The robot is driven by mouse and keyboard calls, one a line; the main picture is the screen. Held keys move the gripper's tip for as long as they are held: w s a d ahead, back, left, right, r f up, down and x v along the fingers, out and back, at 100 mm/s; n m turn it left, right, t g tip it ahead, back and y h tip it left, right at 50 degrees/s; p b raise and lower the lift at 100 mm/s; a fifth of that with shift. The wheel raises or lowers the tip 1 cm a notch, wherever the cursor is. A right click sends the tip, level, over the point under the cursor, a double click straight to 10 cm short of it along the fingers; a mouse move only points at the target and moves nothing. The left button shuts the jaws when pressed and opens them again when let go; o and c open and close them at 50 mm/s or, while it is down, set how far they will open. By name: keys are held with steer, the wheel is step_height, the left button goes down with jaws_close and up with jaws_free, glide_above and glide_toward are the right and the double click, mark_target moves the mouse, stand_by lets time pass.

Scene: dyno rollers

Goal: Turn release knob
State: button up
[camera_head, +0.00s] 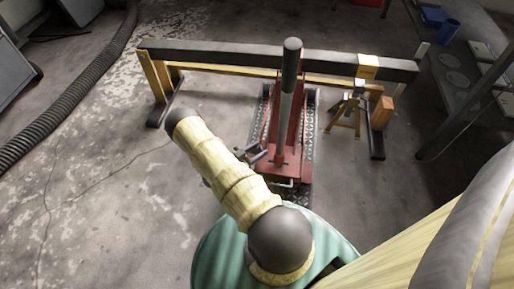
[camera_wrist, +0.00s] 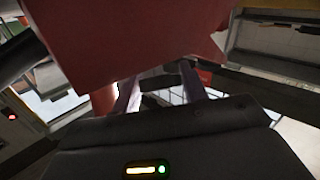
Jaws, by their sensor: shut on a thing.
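A red floor jack (camera_head: 284,135) with a tall dark-and-grey handle (camera_head: 289,85) stands on the floor, centre of the head view. Its red body (camera_wrist: 130,35) fills the top of the wrist view. My gripper (camera_head: 262,154) is at the left side of the jack, near the handle's base, and is mostly hidden behind my own arm. In the wrist view my gripper (camera_wrist: 160,88) has its two purplish fingers reaching under the red body, shut on a small dark part, which I take to be the release knob (camera_wrist: 172,79). The knob's turn angle cannot be made out.
A long dark beam on yellow legs (camera_head: 220,54) spans behind the jack. A yellow jack stand (camera_head: 346,112) is to the right. A grey shelf (camera_head: 455,75) is at the far right. A ribbed hose (camera_head: 75,85) lies at left. The floor at left is mostly clear.

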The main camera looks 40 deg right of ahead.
steer(key=o, duration=1)
steer(key=shift+c, duration=0.2)
steer(key=a+p, duration=0.5)
steer(key=a, duration=1.2)
steer(key=shift+w+a+p, duration=0.2)
steer(key=shift+w+p, duration=0.1)
steer(key=shift+w, duration=0.15)
steer(key=shift+r, duration=0.15)
